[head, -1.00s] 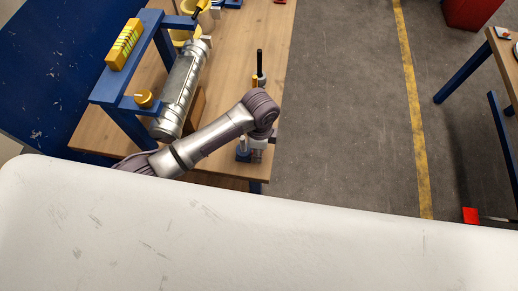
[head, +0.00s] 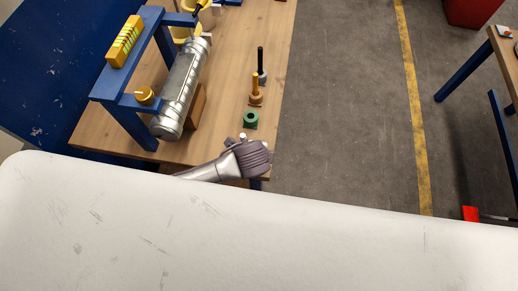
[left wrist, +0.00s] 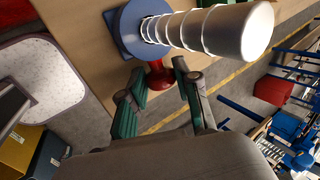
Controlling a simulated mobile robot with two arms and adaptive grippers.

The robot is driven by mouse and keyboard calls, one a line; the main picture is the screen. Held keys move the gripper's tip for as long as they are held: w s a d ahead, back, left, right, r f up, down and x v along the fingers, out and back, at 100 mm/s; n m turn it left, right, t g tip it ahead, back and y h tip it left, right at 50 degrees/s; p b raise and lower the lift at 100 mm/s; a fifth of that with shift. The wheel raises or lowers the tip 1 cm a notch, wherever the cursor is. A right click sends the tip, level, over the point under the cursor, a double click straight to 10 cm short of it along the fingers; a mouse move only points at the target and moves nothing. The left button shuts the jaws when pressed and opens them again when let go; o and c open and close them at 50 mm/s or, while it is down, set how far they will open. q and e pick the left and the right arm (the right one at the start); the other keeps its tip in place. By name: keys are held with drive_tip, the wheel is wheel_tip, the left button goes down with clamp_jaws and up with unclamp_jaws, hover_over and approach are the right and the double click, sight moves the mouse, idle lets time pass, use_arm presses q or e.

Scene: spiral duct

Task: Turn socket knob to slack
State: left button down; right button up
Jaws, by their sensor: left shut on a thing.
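In the left wrist view, a blue round socket (left wrist: 133,30) holds a white ribbed shaft (left wrist: 215,28). A red knob (left wrist: 158,76) projects from the socket's side. My left gripper (left wrist: 160,78) is shut on this knob, with its green-padded fingers on either side. In the head view, my left gripper (head: 242,152) is at the table's near right corner. Its fingers and the knob are hidden there; a small white tip (head: 243,136) shows beside it. My right gripper is not in view.
A green socket (head: 251,121), an orange peg (head: 256,88) and a black-handled piece (head: 262,66) stand along the table's right edge (head: 282,60). Open floor lies right.

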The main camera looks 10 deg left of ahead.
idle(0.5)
use_arm(q)
drive_tip(key=c, duration=0.8)
unclamp_jaws()
drive_tip(key=shift+s+r, duration=0.1)
drive_tip(key=v, duration=1.1)
drive_tip(key=shift+s+r, duration=0.3)
